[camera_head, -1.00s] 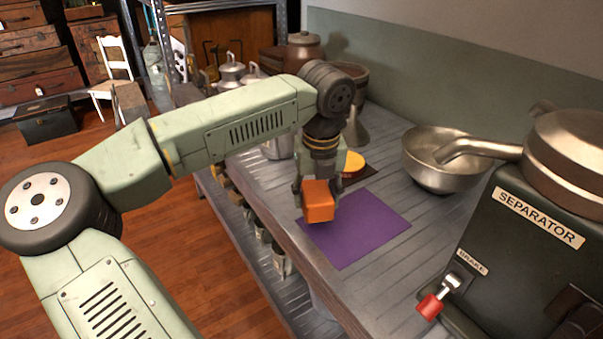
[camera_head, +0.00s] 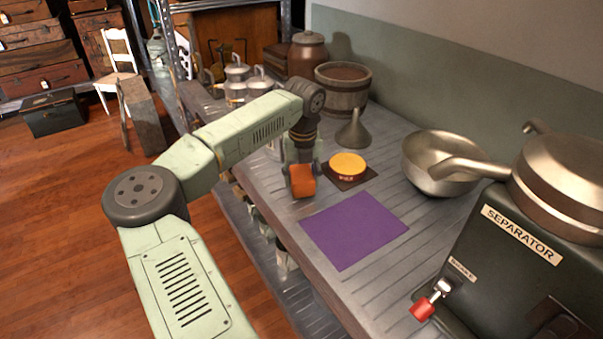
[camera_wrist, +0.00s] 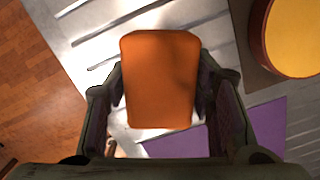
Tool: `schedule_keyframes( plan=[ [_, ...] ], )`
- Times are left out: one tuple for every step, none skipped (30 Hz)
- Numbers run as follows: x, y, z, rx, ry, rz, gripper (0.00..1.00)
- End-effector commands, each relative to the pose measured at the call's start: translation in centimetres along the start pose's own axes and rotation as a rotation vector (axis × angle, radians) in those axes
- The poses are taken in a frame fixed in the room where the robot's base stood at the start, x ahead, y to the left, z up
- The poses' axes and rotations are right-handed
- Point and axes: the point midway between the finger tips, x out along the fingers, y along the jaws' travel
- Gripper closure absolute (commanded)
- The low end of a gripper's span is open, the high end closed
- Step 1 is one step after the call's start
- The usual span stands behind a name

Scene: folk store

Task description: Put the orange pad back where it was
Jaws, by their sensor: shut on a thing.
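My gripper (camera_head: 302,172) is shut on the orange pad (camera_head: 303,183), a small orange block hanging between the fingers. In the wrist view the orange pad (camera_wrist: 160,80) sits between both fingers of my gripper (camera_wrist: 165,115). The pad is near the left edge of the metal counter (camera_head: 400,285), left of a yellow round tin on a dark square. I cannot tell whether it touches the counter. A flat purple mat (camera_head: 354,229) lies in front of it and to the right, bare in the head view.
The yellow tin (camera_head: 347,165) stands on a brown square (camera_head: 362,178). A metal funnel (camera_head: 353,130), wooden bucket (camera_head: 342,88) and metal pots (camera_head: 237,80) stand behind. A steel bowl (camera_head: 440,165) and the separator (camera_head: 520,250) are on the right.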

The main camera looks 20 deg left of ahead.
Motion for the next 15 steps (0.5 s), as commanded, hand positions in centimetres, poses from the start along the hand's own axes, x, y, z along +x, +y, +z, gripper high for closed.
schedule_keyframes(
  plan=[
    [0.07, -0.02, 0.00, 0.000, -0.001, -0.001, 0.77],
    [0.11, -0.02, 0.00, 0.000, -0.002, -0.001, 0.77],
    [0.10, -0.01, 0.01, 0.000, -0.002, 0.000, 0.77],
    [0.10, -0.01, 0.01, 0.000, -0.002, 0.000, 0.77],
    [0.10, -0.01, 0.01, 0.000, -0.002, 0.000, 0.77],
    [0.10, -0.01, 0.00, -0.001, -0.002, 0.000, 0.77],
    [0.13, -0.01, 0.00, -0.001, -0.002, 0.000, 0.77],
    [0.22, 0.00, -0.02, -0.001, -0.002, 0.000, 0.77],
    [0.38, 0.00, -0.04, -0.001, -0.002, 0.000, 0.77],
    [0.50, -0.01, -0.06, -0.001, -0.002, 0.000, 0.77],
    [0.59, -0.01, -0.07, -0.001, -0.002, 0.000, 0.77],
    [0.44, -0.01, -0.05, -0.001, -0.002, 0.000, 0.49],
    [0.42, -0.01, -0.05, -0.001, -0.001, 0.000, 0.47],
    [0.42, -0.01, -0.05, -0.001, -0.001, 0.000, 0.45],
    [0.42, -0.01, -0.05, -0.001, -0.001, 0.000, 0.42]
  ],
)
